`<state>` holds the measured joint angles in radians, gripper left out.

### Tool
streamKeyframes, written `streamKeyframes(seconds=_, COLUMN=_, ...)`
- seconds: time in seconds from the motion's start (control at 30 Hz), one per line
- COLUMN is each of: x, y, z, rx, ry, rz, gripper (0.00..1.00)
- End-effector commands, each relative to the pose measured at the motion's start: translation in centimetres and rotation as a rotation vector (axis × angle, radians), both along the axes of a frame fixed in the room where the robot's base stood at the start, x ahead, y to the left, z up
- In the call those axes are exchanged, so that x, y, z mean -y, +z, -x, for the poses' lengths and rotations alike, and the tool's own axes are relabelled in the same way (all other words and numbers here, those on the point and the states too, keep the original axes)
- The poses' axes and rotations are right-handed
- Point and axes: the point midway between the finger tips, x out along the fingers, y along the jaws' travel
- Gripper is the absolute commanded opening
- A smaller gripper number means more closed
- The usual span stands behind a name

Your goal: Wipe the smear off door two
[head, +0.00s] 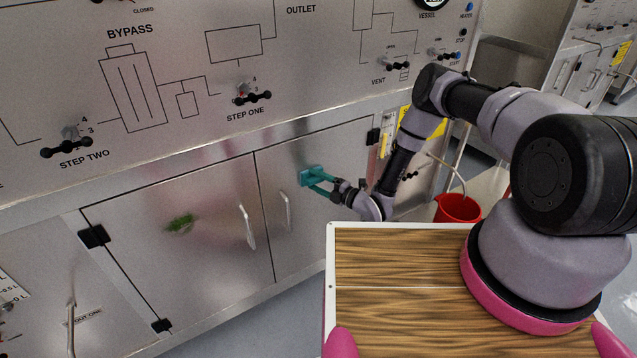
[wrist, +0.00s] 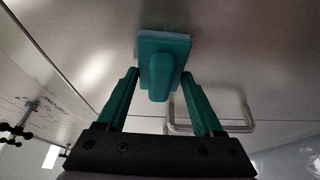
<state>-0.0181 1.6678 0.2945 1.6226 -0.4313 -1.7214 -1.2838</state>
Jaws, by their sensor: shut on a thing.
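A green smear (head: 180,223) marks the left cabinet door (head: 150,265), left of that door's handle. My gripper (head: 323,182) is at the right cabinet door (head: 335,150), well to the right of the smear. It is shut on a teal wiping block (head: 308,177) by its raised grip. In the wrist view the block (wrist: 174,45) sits between my teal fingers (wrist: 160,90), its pale face toward the metal door. It is against or very near the door; I cannot tell if it touches. No door number is readable.
Bar handles stick out from the left door (head: 247,227) and the right door (head: 286,211). The control panel with valve knobs (head: 252,96) overhangs above. A red bucket (head: 458,208) stands at the right. My wood-topped base is in front.

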Motion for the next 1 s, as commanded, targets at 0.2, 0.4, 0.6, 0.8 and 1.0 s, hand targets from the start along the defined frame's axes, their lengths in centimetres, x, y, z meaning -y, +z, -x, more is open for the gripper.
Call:
streamKeyframes(seconds=0.2, x=0.9, y=0.1, z=-0.6, rx=0.004, ry=-0.002, rz=0.0, gripper=0.24)
streamKeyframes(seconds=0.4, x=2.5, y=0.1, z=-1.5, rx=0.004, ry=-0.002, rz=0.0, gripper=0.24)
streamKeyframes(seconds=0.6, x=3.6, y=0.1, z=-2.1, rx=0.002, ry=-0.001, rz=0.001, gripper=0.24)
streamKeyframes(seconds=0.8, x=4.1, y=0.1, z=-2.6, rx=0.002, ry=-0.001, rz=0.0, gripper=0.24)
streamKeyframes(seconds=1.0, x=5.5, y=0.1, z=-3.7, rx=0.003, ry=-0.001, rz=0.001, gripper=0.24)
